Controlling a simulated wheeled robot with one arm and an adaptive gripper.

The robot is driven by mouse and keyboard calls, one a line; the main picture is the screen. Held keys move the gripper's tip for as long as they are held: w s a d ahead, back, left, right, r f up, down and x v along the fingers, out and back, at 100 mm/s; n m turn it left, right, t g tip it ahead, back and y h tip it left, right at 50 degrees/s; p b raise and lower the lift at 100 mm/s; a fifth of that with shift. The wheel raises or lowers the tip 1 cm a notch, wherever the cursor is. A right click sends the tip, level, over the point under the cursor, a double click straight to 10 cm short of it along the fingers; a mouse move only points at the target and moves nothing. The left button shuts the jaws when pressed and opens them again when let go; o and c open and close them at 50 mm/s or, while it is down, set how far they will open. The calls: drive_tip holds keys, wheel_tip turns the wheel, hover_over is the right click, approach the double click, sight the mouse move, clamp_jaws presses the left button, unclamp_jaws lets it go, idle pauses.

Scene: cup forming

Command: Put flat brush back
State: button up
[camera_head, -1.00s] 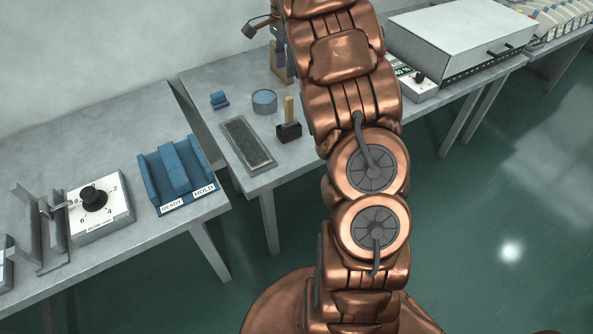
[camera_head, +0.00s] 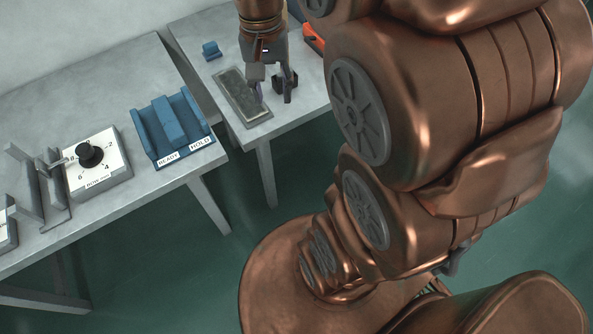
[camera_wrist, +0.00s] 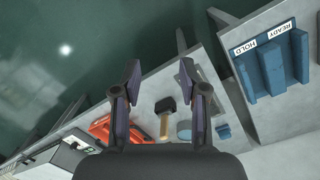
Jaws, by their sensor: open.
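The flat brush shows in the wrist view as a wooden handle (camera_wrist: 163,126) with a black block (camera_wrist: 165,104) at its end, on the grey table. I cannot tell whether the block is the brush's head or a stand. In the head view my arm and gripper hide the brush. My gripper (camera_head: 272,92) is open over this table, near the dark framed tray (camera_head: 227,82). In the wrist view its two fingers (camera_wrist: 162,75) are wide apart with nothing between them, and the brush lies beyond and below them.
A small blue item (camera_head: 211,50) stands behind the tray. A round blue dish (camera_wrist: 184,130) and an orange-red object (camera_wrist: 104,126) flank the brush. The left table holds a blue READY/HOLD rack (camera_head: 184,105) and a white dial box (camera_head: 101,172). A gap separates the tables.

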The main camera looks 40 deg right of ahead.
drive_tip(key=s+a+f+n, duration=0.2)
drive_tip(key=s+n, duration=0.1)
drive_tip(key=s, duration=0.4)
drive_tip(key=s+a+f+n, duration=0.3)
drive_tip(key=s+n, duration=0.1)
drive_tip(key=s, duration=0.4)
drive_tip(key=shift+a+n+g, duration=0.3)
